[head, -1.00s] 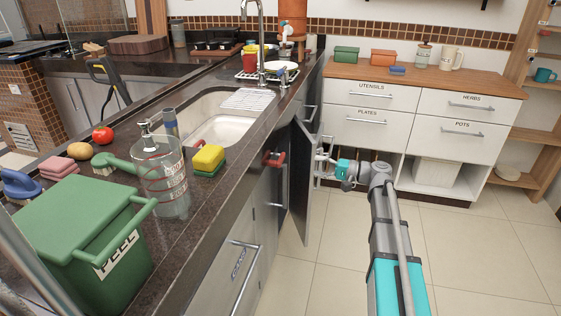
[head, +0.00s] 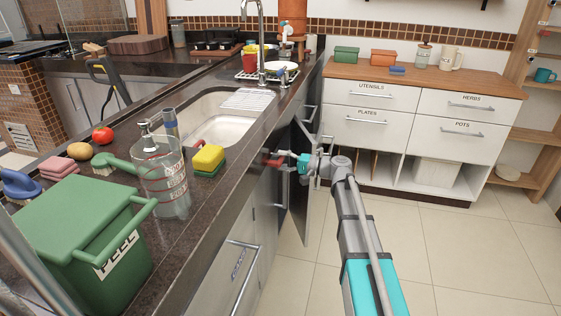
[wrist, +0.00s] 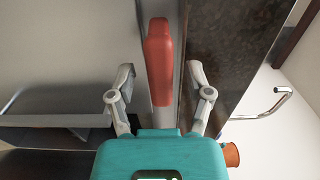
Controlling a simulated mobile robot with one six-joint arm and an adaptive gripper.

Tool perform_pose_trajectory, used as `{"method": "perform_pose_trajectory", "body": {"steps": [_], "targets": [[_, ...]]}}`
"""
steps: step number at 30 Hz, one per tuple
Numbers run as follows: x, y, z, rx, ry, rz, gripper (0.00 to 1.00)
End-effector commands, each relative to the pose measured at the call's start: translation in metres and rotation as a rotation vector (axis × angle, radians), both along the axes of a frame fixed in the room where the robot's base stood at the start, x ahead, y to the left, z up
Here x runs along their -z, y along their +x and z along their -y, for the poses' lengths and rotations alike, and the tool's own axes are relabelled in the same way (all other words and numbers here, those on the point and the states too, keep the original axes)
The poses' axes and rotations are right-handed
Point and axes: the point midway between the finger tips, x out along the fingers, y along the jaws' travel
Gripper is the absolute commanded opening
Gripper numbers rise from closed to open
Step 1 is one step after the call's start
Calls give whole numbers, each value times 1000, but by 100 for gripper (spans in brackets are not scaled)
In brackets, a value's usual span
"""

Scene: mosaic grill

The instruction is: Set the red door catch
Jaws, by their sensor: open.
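The red door catch (head: 273,161) is on the front of the dark counter, near the open cabinet door (head: 304,190). In the wrist view the red catch (wrist: 159,62) stands upright in the picture, with its lower end between the two fingers. My gripper (wrist: 160,82) is open around it, with a gap on each side.
The dark countertop (head: 215,185) holds a sponge, a glass jug (head: 165,180) and a green bin (head: 80,235). The white drawer unit (head: 412,125) stands behind my arm. The tiled floor (head: 450,255) at the right is clear.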

Motion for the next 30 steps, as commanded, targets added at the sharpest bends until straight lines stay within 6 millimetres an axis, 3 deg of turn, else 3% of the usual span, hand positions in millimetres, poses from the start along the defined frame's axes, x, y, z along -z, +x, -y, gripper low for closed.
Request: {"method": "perform_pose_trajectory", "body": {"steps": [14, 24, 30], "targets": [[0, 2, -7, 0, 0, 0, 64], [0, 2, -7, 0, 0, 0, 1], [0, 2, -7, 0, 0, 1, 0]]}}
